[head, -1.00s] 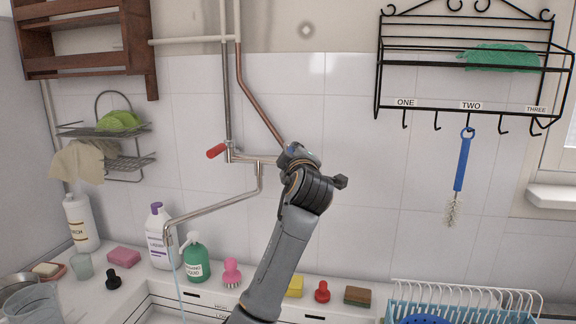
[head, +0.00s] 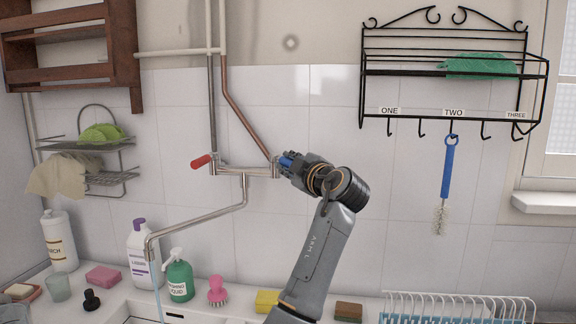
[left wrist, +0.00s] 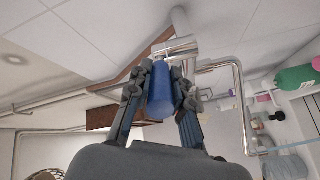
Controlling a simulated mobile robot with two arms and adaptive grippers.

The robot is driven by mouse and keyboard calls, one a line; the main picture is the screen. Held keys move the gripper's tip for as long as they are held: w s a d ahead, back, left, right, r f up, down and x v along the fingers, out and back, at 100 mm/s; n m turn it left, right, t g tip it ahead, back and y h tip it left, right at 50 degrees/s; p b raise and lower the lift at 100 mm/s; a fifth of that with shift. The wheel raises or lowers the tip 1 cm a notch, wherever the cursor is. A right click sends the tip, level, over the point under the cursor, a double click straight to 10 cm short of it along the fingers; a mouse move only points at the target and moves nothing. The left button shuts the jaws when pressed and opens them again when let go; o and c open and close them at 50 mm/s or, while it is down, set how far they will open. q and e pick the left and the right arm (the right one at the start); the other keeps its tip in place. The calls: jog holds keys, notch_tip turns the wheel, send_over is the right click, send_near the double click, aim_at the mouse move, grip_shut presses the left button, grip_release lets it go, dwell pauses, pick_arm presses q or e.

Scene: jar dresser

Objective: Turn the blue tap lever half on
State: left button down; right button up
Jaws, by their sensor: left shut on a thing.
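The wall tap (head: 244,171) has a red lever (head: 201,161) on its left end and a long spout (head: 195,218) bent down toward the sink. A thin stream of water (head: 157,303) falls from the spout. The blue lever (head: 287,159) is on the tap's right end and points right, partly hidden by my left gripper (head: 289,165). In the left wrist view the blue lever (left wrist: 161,92) lies between the two fingers of the gripper (left wrist: 161,100), which is shut on it. My right gripper is not in view.
A black wall rack (head: 450,75) with hooks and a hanging blue brush (head: 447,168) is to the right. A lotion bottle (head: 143,252), a green soap bottle (head: 178,276) and a pink brush (head: 217,290) stand below. A dish rack (head: 460,308) is at lower right.

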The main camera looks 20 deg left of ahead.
pick_arm(q)
jog(key=shift+f, duration=0.1)
jog(key=c, duration=1.2)
grip_release()
jog(key=shift+d, duration=0.1)
jog(key=v, duration=1.2)
